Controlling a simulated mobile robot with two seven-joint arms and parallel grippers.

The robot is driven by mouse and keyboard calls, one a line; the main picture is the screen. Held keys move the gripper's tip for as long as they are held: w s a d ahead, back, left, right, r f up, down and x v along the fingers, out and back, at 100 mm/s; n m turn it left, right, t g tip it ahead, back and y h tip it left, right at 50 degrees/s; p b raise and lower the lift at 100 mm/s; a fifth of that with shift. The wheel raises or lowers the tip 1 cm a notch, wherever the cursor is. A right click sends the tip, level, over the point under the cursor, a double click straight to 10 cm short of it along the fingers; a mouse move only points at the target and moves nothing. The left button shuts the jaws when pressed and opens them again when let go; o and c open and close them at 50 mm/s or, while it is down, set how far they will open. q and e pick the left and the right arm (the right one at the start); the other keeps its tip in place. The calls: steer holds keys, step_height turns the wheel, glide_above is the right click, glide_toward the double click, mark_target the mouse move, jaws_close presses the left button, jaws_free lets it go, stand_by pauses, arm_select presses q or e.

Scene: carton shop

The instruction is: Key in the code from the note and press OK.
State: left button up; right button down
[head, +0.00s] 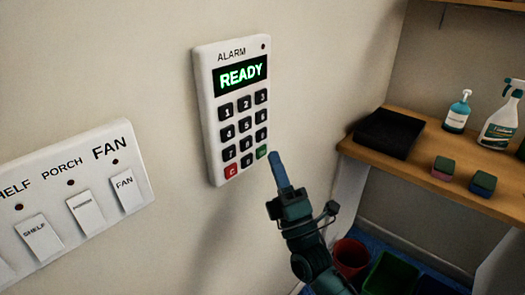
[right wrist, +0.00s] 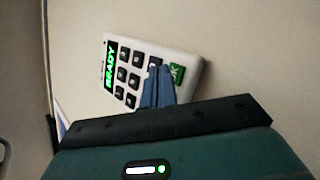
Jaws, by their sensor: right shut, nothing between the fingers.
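The white alarm keypad (head: 207,112) is on the wall, and its display (head: 240,75) reads READY in green. Its dark number keys sit above a red C key (head: 231,171) and a green key (head: 262,151). My right gripper (head: 274,157) is shut and empty, its blue fingertips just right of the green key. In the right wrist view, the fingertips (right wrist: 158,72) overlap the lower keys, beside the green OK key (right wrist: 177,72). I cannot tell whether they touch the keypad (right wrist: 187,55). No note is in view. My left gripper is not in view.
A white switch panel (head: 80,196) with FAN, PORCH and SHELF switches is on the wall at left. At right, a wooden shelf (head: 415,165) holds a black tray (head: 390,133), bottles and two sponges. Coloured bins (head: 392,275) stand below.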

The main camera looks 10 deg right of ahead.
arm_select(q)
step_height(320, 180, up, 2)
steer(key=shift+p, duration=1)
arm_select(e)
steer(key=s+d, duration=0.1)
steer(key=s, duration=0.1)
steer(key=s+d, duration=0.2)
steer(key=shift+d, duration=0.1)
